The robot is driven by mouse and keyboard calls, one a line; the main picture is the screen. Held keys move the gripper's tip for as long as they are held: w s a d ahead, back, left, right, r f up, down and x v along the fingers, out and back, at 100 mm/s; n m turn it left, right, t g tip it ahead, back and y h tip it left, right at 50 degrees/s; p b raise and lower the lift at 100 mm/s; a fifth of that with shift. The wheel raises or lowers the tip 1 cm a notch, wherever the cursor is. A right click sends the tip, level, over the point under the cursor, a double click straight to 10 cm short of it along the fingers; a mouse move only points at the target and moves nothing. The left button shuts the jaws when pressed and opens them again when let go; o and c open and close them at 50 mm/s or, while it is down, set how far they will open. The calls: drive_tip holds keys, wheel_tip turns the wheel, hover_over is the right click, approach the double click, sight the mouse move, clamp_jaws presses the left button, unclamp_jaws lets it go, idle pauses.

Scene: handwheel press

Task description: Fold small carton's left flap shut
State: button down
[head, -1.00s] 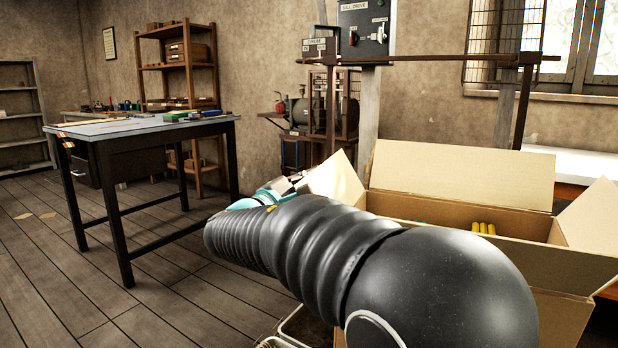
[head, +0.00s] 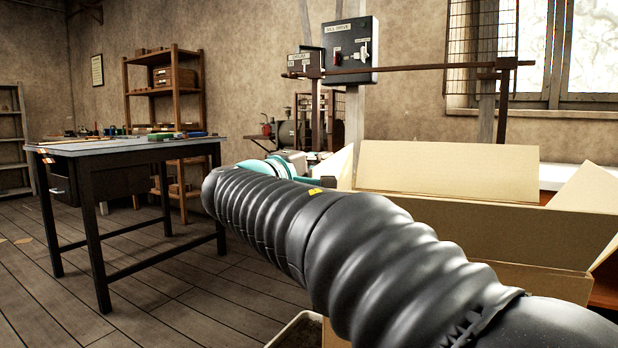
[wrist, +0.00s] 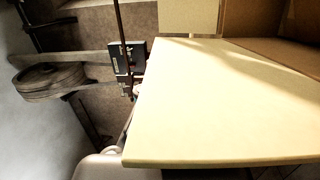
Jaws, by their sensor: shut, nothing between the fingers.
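The carton (head: 540,235) stands open at the right of the head view, with its back flap (head: 450,170) and right flap (head: 590,190) raised. Its left flap (head: 343,167) also stands up, partly hidden behind my arm. In the wrist view a large cream panel, which looks like the left flap (wrist: 225,105), fills the middle and right, close to the camera. My gripper (head: 297,160) is beyond the teal wrist ring, beside the left flap; its fingertips are hidden. A pale rounded part shows at the wrist view's lower left. I cannot tell whether the gripper touches the flap.
A workbench (head: 130,147) stands at the left, with a wooden shelf (head: 165,90) behind it. A control box (head: 350,48) and a rail stand behind the carton. A pale-rimmed bin (head: 297,330) is low in front. The floor between bench and carton looks clear.

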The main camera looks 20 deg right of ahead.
drive_tip(key=shift+s+d+b, duration=0.4)
drive_tip(key=shift+s+d, duration=0.25)
drive_tip(key=shift+d, duration=0.35)
drive_tip(key=shift+a+r, duration=0.15)
